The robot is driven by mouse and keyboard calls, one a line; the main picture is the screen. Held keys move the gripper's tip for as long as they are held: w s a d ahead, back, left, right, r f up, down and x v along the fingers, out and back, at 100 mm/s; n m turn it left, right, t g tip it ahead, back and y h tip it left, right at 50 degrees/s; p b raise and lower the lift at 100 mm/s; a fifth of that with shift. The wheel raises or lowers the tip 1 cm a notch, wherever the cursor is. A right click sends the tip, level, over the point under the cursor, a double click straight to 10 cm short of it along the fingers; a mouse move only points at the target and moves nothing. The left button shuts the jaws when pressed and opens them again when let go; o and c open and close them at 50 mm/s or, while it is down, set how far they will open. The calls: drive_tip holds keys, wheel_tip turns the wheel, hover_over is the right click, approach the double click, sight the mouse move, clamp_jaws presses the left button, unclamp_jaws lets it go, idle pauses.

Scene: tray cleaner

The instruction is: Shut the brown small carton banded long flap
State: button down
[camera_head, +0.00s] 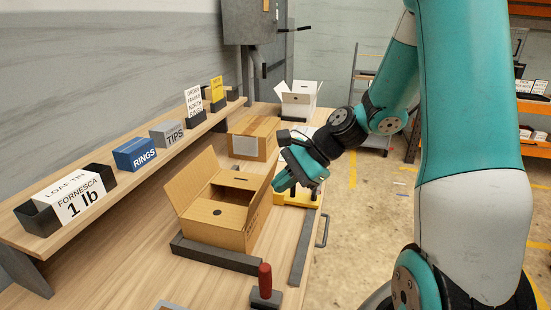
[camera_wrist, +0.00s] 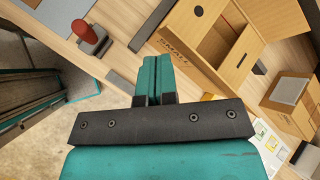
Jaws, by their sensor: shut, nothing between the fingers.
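The brown small carton (camera_head: 229,240) stands on the bench. In the head view its left long flap (camera_head: 190,182) stands up, leaning outward. Its right long flap (camera_head: 262,203) also stands up. The short flaps lie folded in, with a dark gap between them. I cannot make out a band on either long flap. My gripper (camera_head: 280,184) is just right of the right flap, fingers shut and empty. In the wrist view the shut fingers (camera_wrist: 154,62) point toward the carton's printed side (camera_wrist: 190,52); whether they touch it I cannot tell.
Dark grey bars (camera_head: 215,253) border the carton in front and at right. A red-handled tool (camera_head: 265,285) stands in front. A closed carton (camera_head: 253,138) and an open white box (camera_head: 298,98) stand behind. A shelf (camera_head: 130,178) with labelled boxes runs along the left.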

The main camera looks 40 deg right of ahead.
drive_tip(key=d+m+t+p, duration=0.2)
drive_tip(key=d+m+t, duration=0.2)
drive_tip(key=d+m, duration=0.75)
drive_tip(key=p, duration=0.5)
approach(266, 180)
drive_tip(key=shift+n+h, duration=0.25)
drive_tip(key=shift+h, duration=0.15)
drive_tip(key=x, duration=0.5)
drive_tip(key=shift+s+a+f, duration=0.3)
drive_tip(key=shift+a+f, duration=0.05)
drive_tip(key=shift+w+a, duration=0.45)
drive_tip(key=shift+w, duration=0.2)
drive_tip(key=shift+d, duration=0.1)
drive_tip(key=shift+w, duration=0.1)
